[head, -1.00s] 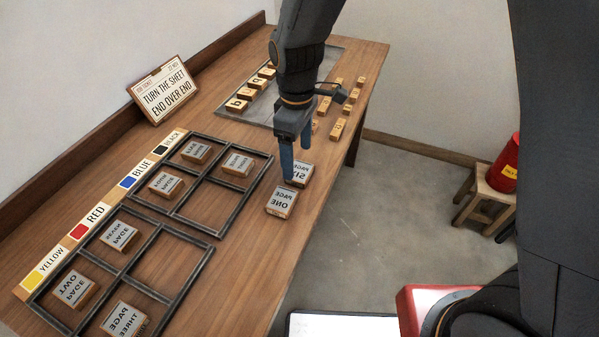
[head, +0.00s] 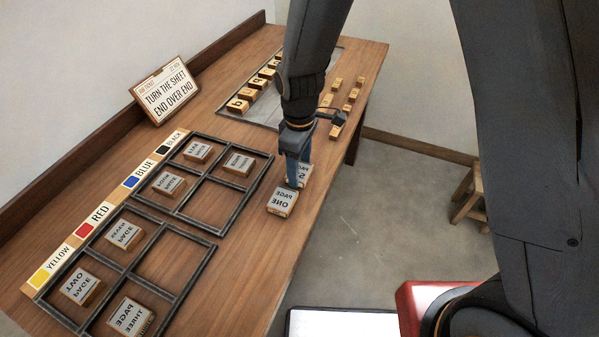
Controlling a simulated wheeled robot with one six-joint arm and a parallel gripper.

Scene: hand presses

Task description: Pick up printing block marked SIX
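The printing block marked SIX (head: 304,174), with mirrored lettering on its grey top, sits on the wooden table at the right end of the frames. My gripper (head: 297,174) points down at it, and its blue fingers hide the block's left part. I cannot tell whether the fingers touch the block or have closed on it. The block marked ONE (head: 282,201) stands just in front of it, close to the fingers.
Two black frames (head: 196,228) hold several page blocks, including TWO (head: 79,287) and THREE (head: 130,317). Small wooden number blocks (head: 239,105) stand at the back. A sign (head: 162,90) leans at the left. The table's right edge is close to SIX.

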